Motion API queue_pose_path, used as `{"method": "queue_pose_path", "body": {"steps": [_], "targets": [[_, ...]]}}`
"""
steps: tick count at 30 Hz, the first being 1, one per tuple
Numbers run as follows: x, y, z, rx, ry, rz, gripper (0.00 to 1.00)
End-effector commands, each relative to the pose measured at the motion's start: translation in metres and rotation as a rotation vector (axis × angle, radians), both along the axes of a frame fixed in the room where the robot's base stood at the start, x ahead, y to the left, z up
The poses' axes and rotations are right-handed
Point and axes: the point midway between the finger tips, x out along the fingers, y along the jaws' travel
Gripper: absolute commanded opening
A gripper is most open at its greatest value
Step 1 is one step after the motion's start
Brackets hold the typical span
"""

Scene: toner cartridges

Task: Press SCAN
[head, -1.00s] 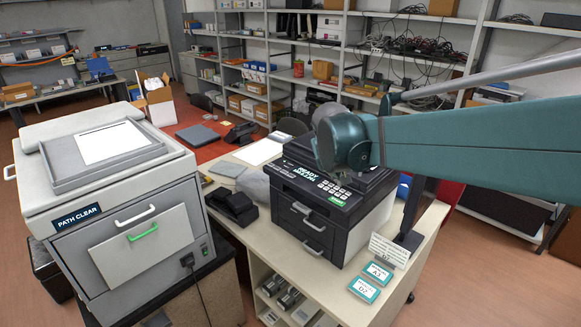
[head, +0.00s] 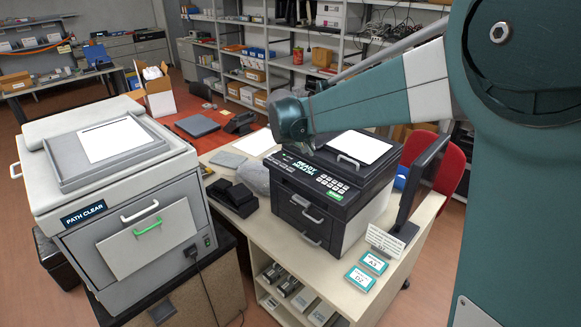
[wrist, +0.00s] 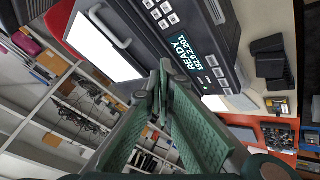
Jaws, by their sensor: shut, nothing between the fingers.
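The black printer (head: 320,195) stands on the pale bench in the head view. Its sloped front panel has a READY display (head: 301,170), a white keypad (head: 328,183) and a green button (head: 335,195). In the wrist view the panel shows turned, with the READY display (wrist: 192,50), part of the keypad (wrist: 160,12) and several light buttons (wrist: 215,72) beside the display. I cannot read a SCAN label. My gripper (wrist: 164,76) is shut and empty, its fingertips appearing near the display; whether they touch the panel is unclear. In the head view the fingers cannot be made out.
A large grey machine (head: 110,235) marked PATH CLEAR stands at the left. A dark monitor (head: 419,180) stands right of the printer, with a white sign (head: 384,241) and teal-edged cards (head: 360,278) in front. A black device (head: 233,197) sits left of the printer.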

Motion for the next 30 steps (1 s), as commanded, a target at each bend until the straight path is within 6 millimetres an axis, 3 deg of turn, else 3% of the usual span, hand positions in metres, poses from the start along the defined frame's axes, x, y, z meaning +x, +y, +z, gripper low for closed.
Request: {"method": "queue_pose_path", "body": {"steps": [18, 30], "targets": [[0.080, 0.059, -0.019, -0.078, -0.030, 0.003, 0.00], [0.101, 0.078, -0.029, -0.102, -0.041, 0.004, 0.00]]}}
